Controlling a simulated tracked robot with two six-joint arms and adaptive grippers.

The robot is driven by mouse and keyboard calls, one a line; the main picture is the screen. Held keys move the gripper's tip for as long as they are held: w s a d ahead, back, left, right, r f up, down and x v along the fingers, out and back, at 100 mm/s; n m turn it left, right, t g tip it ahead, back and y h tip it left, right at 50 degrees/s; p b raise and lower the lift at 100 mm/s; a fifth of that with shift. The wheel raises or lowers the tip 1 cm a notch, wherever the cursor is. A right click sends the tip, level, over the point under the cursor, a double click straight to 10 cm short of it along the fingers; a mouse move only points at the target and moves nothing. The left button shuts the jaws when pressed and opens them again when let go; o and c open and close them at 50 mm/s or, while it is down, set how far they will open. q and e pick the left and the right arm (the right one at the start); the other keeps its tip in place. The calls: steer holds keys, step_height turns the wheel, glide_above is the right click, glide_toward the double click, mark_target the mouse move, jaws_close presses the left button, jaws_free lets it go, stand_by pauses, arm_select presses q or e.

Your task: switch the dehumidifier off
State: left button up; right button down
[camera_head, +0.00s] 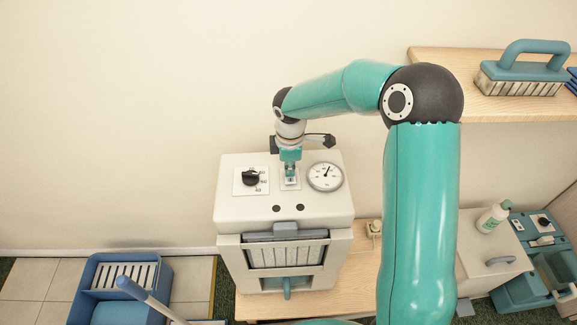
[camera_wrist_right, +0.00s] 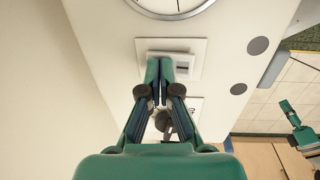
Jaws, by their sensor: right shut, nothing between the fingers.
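The dehumidifier (camera_head: 232,212) is a white box with a sloping top panel, standing on a wooden surface against the wall. Its panel carries a black rotary knob (camera_head: 250,178) on a white plate at left, a small switch plate (camera_head: 290,184) in the middle and a round dial gauge (camera_head: 325,177) at right. My right gripper (camera_head: 290,170) points down at the switch plate, shut and empty. In the right wrist view its fingertips (camera_wrist_right: 160,68) overlap the plate beside a small grey switch (camera_wrist_right: 183,67); whether they touch is unclear. The switch's position cannot be told.
A wooden shelf (camera_head: 440,60) with a blue-handled brush (camera_head: 525,75) is at upper right. A blue bin (camera_head: 84,290) stands on the tiled floor at lower left. A white bottle (camera_head: 492,218) and a teal case (camera_head: 520,290) are at right. My right arm covers part of the right side.

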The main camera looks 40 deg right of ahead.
steer(key=shift+s+a+r, duration=0.2)
steer(key=shift+s+a, duration=0.15)
steer(key=shift+s, duration=0.2)
steer(key=shift+r, duration=0.1)
steer(key=r+p, duration=0.3)
steer(key=r, duration=0.1)
steer(key=shift+w+d+r, duration=0.1)
steer(key=shift+w+d, duration=0.05)
steer(key=shift+w, duration=0.1)
step_height(320, 180, up, 9)
steer(key=w+b, duration=0.1)
steer(key=shift+d+r, duration=0.2)
steer(key=shift+d, duration=0.15)
